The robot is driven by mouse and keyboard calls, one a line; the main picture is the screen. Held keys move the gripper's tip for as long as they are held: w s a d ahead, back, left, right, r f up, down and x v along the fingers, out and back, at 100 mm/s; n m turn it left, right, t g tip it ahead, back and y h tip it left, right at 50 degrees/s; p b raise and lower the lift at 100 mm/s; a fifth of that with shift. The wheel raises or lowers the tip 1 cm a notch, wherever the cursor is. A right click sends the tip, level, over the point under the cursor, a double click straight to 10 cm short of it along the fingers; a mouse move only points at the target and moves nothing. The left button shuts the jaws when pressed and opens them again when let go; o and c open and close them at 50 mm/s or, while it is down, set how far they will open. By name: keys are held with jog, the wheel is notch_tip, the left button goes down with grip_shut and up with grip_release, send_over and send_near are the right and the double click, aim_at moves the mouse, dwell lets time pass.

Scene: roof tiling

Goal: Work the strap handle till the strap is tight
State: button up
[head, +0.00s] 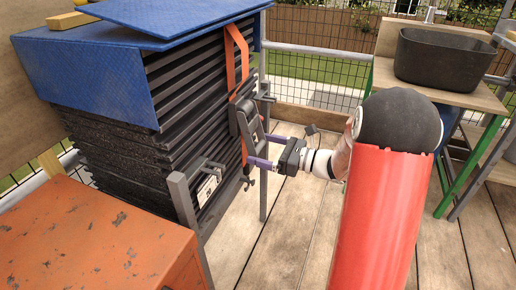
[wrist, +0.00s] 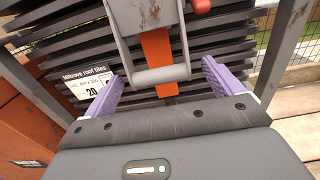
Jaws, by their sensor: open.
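An orange strap (head: 236,52) runs over the stack of dark roof tiles (head: 170,150) and down its side; it also shows in the wrist view (wrist: 157,52). The grey strap handle (head: 248,124) lies against the strap on the stack's side. In the wrist view its crossbar (wrist: 160,76) spans between two grey side arms. My gripper (head: 263,150) is at the lower end of the handle. Its purple fingers (wrist: 162,88) are open, one on each side of the crossbar. I cannot tell whether they touch it.
A blue cover (head: 95,75) drapes over the stack. Grey posts (head: 188,215) stand close beside it. A rusty orange box (head: 90,240) is at the front left. A black tub (head: 437,58) sits on a bench at the right. Plank floor (head: 265,235) lies open between.

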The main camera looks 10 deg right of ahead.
jog(key=shift+x, duration=1.05)
jog(key=shift+c, duration=0.4)
